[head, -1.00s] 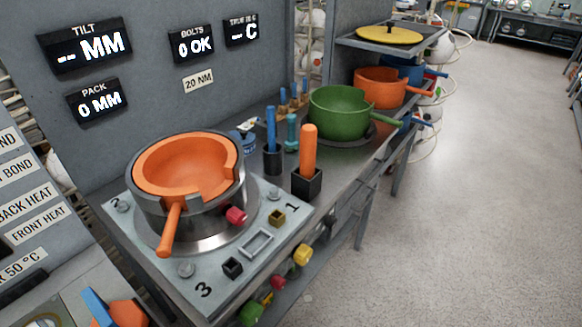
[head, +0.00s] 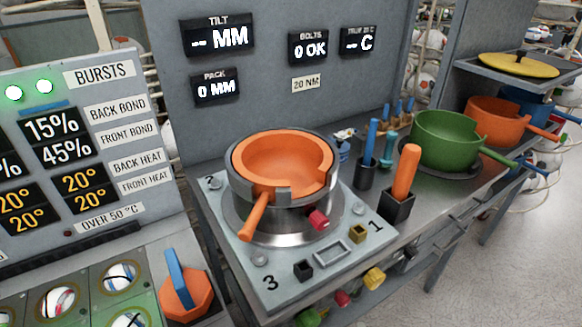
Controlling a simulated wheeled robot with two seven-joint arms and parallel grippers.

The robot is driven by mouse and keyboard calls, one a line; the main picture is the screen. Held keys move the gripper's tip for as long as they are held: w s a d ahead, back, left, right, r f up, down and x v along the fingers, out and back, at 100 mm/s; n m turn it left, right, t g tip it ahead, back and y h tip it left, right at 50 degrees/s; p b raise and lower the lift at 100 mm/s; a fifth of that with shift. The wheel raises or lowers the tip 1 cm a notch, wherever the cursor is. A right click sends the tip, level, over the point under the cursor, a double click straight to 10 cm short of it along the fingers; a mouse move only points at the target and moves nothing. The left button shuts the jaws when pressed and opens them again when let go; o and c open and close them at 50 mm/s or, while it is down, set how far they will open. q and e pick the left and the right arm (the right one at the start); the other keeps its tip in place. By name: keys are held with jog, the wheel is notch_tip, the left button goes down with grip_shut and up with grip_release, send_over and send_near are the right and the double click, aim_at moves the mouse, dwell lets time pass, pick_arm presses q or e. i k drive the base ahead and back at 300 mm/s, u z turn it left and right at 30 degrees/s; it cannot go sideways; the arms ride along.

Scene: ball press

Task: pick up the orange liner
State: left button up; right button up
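An orange bowl-shaped liner (head: 283,160) with an orange handle sits inside a round steel pot (head: 290,219) on the grey press plate. Its handle points to the lower left, over the pot's rim. A second orange liner (head: 490,122) stands on the bench at the right, behind a green liner (head: 445,138), with its handle pointing right. Neither of my grippers shows in the head view.
A vertical orange handle in a black block (head: 396,209) and blue and teal tools stand right of the pot. A yellow disc (head: 517,64) lies on a raised shelf. A panel with an orange knob (head: 185,299) is at lower left. Open floor lies right.

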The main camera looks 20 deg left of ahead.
aim_at(301, 161)
jog(key=z, duration=1.4)
jog(key=i, duration=2.15)
jog(key=u, duration=3.3)
